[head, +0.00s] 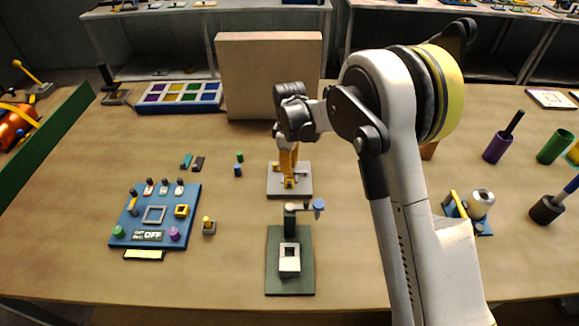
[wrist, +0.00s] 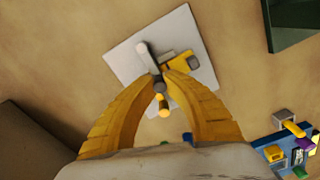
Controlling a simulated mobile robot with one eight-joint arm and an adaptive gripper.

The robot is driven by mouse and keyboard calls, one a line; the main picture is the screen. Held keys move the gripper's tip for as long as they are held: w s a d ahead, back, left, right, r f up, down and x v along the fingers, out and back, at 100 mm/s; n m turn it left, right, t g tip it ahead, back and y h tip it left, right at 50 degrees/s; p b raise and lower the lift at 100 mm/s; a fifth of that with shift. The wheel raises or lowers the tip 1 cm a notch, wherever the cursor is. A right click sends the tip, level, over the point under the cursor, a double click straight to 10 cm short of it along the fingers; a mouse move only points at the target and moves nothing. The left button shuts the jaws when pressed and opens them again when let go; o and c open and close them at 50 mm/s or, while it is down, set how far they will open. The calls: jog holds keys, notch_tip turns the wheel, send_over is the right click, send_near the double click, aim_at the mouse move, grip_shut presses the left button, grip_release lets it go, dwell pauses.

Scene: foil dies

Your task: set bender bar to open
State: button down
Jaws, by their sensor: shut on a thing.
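The bender stands on a light grey square plate (head: 275,188) in the middle of the table. It has a yellow body with a dark part and a grey bar (wrist: 148,58), which shows in the wrist view. My gripper (head: 288,172) reaches down over the plate, and its yellow fingers hide much of the bender in the head view. In the wrist view my gripper (wrist: 160,78) has its fingertips closed on the bar near its lower end. A small orange-tipped piece (wrist: 163,102) shows between the fingers. I cannot tell the bar's exact angle from the head view.
A dark green plate with a press-like fixture (head: 289,262) stands in front of the bender. A blue panel (head: 155,215) with small parts lies to the left. A tan upright box (head: 268,75) stands behind. Small green and blue pieces (head: 238,170) lie left of the bender.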

jog(key=shift+w, duration=0.1)
jog(key=m, duration=0.1)
jog(key=w+m, duration=0.1)
jog(key=m, duration=0.2)
jog(key=shift+w+d, duration=0.2)
jog(key=shift+w, duration=0.2)
jog(key=m, duration=0.1)
jog(key=w+m, duration=0.1)
jog(key=m, duration=0.1)
jog(key=d+m, duration=0.1)
jog(key=m, duration=0.1)
jog(key=shift+w, duration=0.3)
jog(key=d+m, duration=0.1)
jog(key=m, duration=0.1)
jog(key=w+m, duration=0.1)
jog(key=m, duration=0.1)
jog(key=shift+d+m, duration=0.3)
jog(key=shift+d, duration=0.1)
jog(key=shift+w+d+m, duration=0.15)
jog(key=shift+d+m, duration=0.3)
jog(key=shift+m, duration=0.6)
jog(key=shift+w+d+m, duration=0.1)
jog(key=shift+d+m, duration=0.35)
jog(key=shift+m, duration=0.6)
jog(key=c, duration=1.4)
grip_release()
